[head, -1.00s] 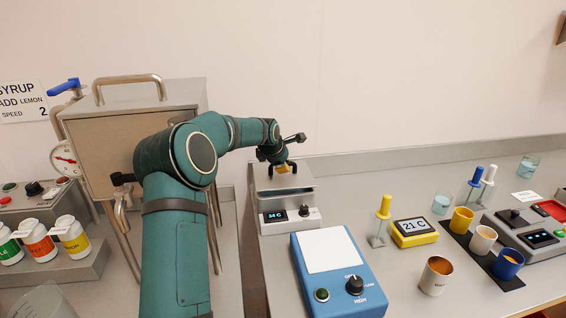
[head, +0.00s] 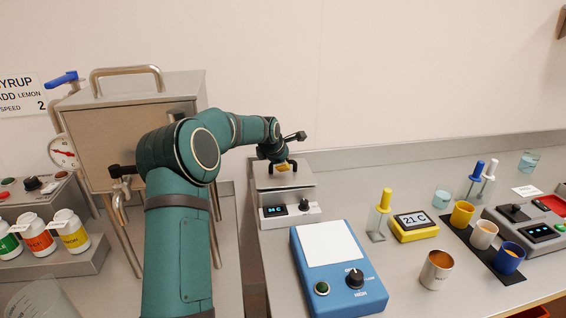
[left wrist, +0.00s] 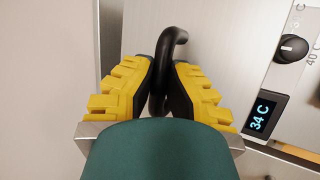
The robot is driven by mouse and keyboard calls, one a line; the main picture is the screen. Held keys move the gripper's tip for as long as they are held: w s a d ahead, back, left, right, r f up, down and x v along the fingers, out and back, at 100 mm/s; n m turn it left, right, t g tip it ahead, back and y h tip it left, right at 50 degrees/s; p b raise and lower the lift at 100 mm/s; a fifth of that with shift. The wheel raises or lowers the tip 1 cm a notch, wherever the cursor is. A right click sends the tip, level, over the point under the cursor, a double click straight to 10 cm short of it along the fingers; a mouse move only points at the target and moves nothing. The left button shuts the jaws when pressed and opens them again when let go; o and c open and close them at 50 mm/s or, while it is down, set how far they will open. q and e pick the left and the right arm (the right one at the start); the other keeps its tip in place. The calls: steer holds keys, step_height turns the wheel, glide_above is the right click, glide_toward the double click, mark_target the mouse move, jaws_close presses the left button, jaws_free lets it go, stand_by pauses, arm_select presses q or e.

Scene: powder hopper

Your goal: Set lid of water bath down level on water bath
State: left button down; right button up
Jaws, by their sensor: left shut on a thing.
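The water bath (head: 290,214) is a steel box with a "34 C" display and a dial on its front, standing left of centre in the head view. Its flat steel lid (head: 302,180) with a black handle is at the top of it and looks about level. I cannot tell whether the lid touches the bath all round. My left gripper (head: 284,166) is above the lid, shut on its handle. In the left wrist view the yellow fingers (left wrist: 162,85) grip the black handle (left wrist: 172,45), with the lid's steel surface (left wrist: 225,40) beyond. My right gripper is not in view.
A blue device with a white plate (head: 338,270) stands close in front of the bath. A yellow "21 C" display (head: 413,226) and several cups stand to the right. A steel hopper (head: 130,120) is at the left. The back wall's ledge runs behind the bath.

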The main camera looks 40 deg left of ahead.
arm_select(q)
steer(key=shift+f, duration=0.3)
stand_by(0.5)
steer(key=c, duration=1.1)
jaws_free()
steer(key=shift+o, duration=0.2)
steer(key=v, duration=1.2)
steer(key=shift+r, duration=0.1)
